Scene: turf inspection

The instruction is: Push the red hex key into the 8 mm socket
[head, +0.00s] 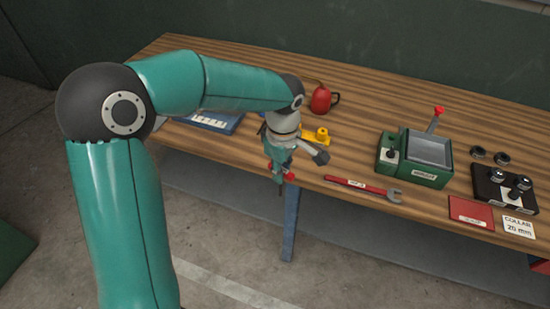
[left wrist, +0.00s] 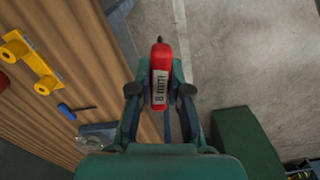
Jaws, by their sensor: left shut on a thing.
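My left gripper (head: 281,176) is shut on the red hex key (left wrist: 160,75), and it also shows in the left wrist view (left wrist: 160,98). The key has a red handle with a white label that seems to read 8 mm, and a dark tip. In the head view, only small red parts of the key (head: 290,176) show between the fingers. The gripper hangs at the bench's front edge, with grey floor behind it in the left wrist view. I cannot make out an 8 mm socket in either view. My right gripper is not in view.
A yellow fixture (head: 318,136) stands on the wooden bench (head: 345,155) just behind the gripper; a blue-handled tool (left wrist: 67,110) lies near it.

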